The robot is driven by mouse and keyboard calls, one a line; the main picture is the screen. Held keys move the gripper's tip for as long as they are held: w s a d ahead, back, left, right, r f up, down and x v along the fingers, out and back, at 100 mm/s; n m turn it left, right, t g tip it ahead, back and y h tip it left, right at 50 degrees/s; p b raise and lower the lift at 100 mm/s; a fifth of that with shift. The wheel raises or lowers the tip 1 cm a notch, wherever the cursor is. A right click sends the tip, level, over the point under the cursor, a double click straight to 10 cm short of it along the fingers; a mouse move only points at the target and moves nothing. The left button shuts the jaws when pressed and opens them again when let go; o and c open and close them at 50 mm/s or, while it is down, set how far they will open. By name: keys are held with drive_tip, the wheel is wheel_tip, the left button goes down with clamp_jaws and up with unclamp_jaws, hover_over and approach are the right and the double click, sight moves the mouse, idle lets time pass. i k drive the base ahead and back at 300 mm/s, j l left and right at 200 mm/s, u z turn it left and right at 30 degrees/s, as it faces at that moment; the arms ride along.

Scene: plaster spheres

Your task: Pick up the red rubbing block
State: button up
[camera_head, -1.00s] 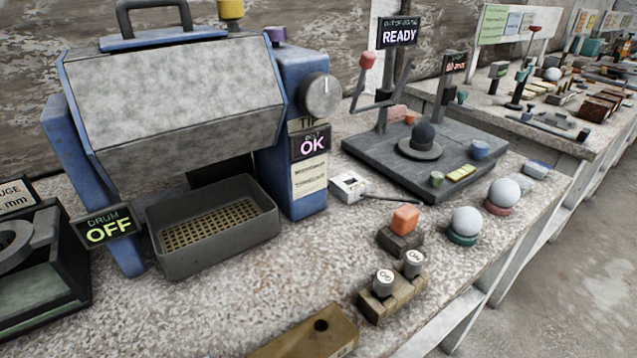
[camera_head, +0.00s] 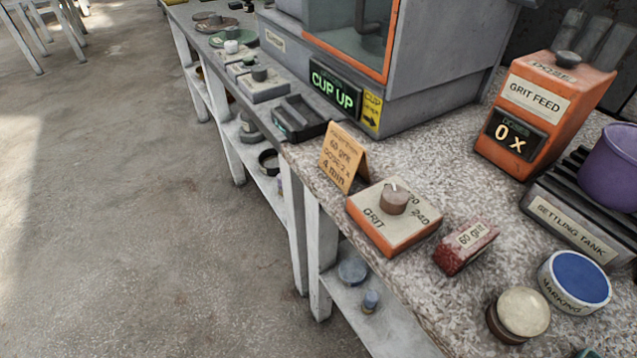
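A dark red block (camera_head: 468,249) with a pale label reading "60 grit" lies on the speckled bench top, right of centre in the head view. It looks like the red rubbing block. It sits between the orange GRIT dial box (camera_head: 385,229) and a round pale-topped pot (camera_head: 520,313), apart from both. Its top and front show clearly and nothing covers it. My gripper is not in view.
A card (camera_head: 343,158) stands left of the dial box. Behind are the orange GRIT FEED box (camera_head: 537,112), reading 0 x, and the CUP UP machine (camera_head: 336,87). A blue-topped MARKING pot (camera_head: 575,282) and the settling tank (camera_head: 571,224) stand right. Open floor lies left.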

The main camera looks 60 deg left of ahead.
sight(455, 252)
drive_tip(key=u, duration=0.85)
